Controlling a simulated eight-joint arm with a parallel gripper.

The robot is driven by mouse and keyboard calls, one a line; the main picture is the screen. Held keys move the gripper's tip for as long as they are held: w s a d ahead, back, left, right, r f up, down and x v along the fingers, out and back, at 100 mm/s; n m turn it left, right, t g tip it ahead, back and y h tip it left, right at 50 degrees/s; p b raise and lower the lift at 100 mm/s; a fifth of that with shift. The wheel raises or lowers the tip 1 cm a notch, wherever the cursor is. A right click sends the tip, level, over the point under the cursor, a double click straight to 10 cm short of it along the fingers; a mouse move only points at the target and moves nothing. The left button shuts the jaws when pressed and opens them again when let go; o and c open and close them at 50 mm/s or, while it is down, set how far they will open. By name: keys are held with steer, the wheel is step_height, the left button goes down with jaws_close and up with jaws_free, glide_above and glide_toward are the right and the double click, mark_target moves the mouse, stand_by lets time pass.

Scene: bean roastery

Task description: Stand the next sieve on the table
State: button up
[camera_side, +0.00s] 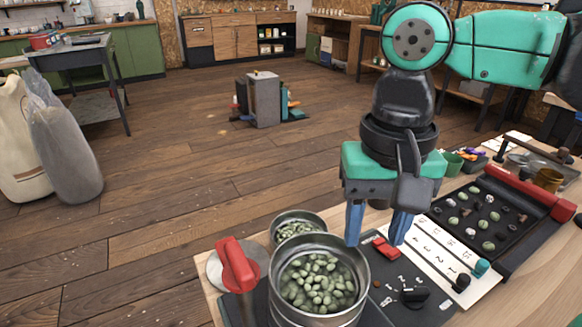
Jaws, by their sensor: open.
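A round metal sieve (318,247) holding several pale green beans stands upright at the front of the table (455,318). A second round metal container (296,217), probably another sieve, holds green beans just behind it and is partly hidden by the front one. My gripper (378,230) points down with its two blue fingers apart and nothing visible between them. It is to the right of and behind the front sieve, above the dark numbered mat (385,262). I cannot tell its exact height.
A red-handled upright device (237,265) stands left of the front sieve. A red block (385,249) and a black piece (415,296) are on the mat. A white numbered card (440,250) and a black tray of beans (478,215) lie to the right.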

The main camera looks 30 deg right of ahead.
mark_target(366, 268)
steer(key=shift+f, duration=3.1)
